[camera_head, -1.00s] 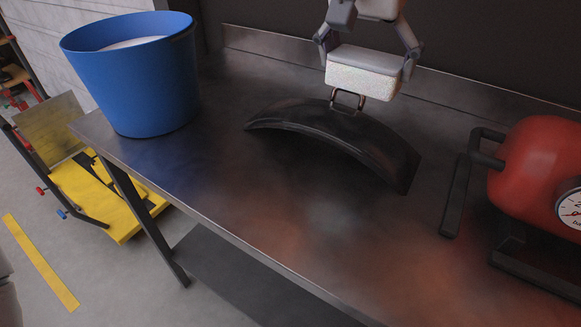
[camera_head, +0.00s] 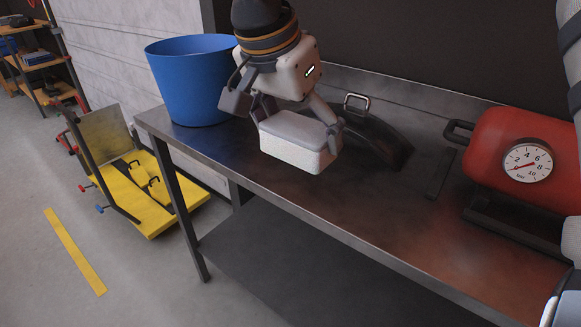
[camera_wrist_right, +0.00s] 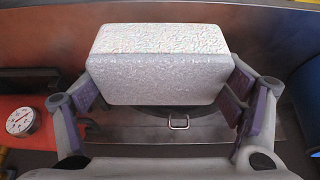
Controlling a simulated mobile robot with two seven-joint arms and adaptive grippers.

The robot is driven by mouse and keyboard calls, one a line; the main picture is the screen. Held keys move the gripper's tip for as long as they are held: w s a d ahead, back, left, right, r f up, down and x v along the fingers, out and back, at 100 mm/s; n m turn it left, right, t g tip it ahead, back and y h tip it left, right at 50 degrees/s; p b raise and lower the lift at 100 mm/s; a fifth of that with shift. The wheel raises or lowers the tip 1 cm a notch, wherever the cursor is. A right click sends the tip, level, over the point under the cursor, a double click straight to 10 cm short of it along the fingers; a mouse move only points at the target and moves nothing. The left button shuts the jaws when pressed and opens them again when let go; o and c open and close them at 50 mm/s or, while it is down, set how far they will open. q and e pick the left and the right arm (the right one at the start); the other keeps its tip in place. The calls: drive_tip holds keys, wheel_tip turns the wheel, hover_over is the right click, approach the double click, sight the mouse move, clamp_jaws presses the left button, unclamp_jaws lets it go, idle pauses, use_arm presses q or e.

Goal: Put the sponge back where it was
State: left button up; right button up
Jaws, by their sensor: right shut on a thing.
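The sponge (camera_head: 297,147) is a pale, speckled block with a greyish top side. The sponge (camera_wrist_right: 160,65) also fills the upper middle of the right wrist view, between the two fingers of the right gripper (camera_wrist_right: 165,85). My left gripper is not in view.
A blue bucket (camera_head: 188,85) stands at the bench's (camera_head: 300,200) left end. A black curved fender (camera_head: 385,145) with a metal loop lies behind the sponge. A red tank (camera_head: 510,160) with a gauge stands right. A yellow lift (camera_head: 165,200) is on the floor at left.

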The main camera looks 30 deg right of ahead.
drive_tip(key=w+d+f, duration=0.1)
drive_tip(key=w+f, duration=0.1)
drive_tip(key=w+d+f, duration=0.2)
drive_tip(key=w+f, duration=0.1)
drive_tip(key=w+d+f, duration=0.2)
drive_tip(key=w+f, duration=0.1)
wheel_tip(320, 180, down, 3)
drive_tip(key=shift+w+f, duration=0.15)
drive_tip(key=o, duration=0.9)
drive_tip(key=shift+c, duration=0.2)
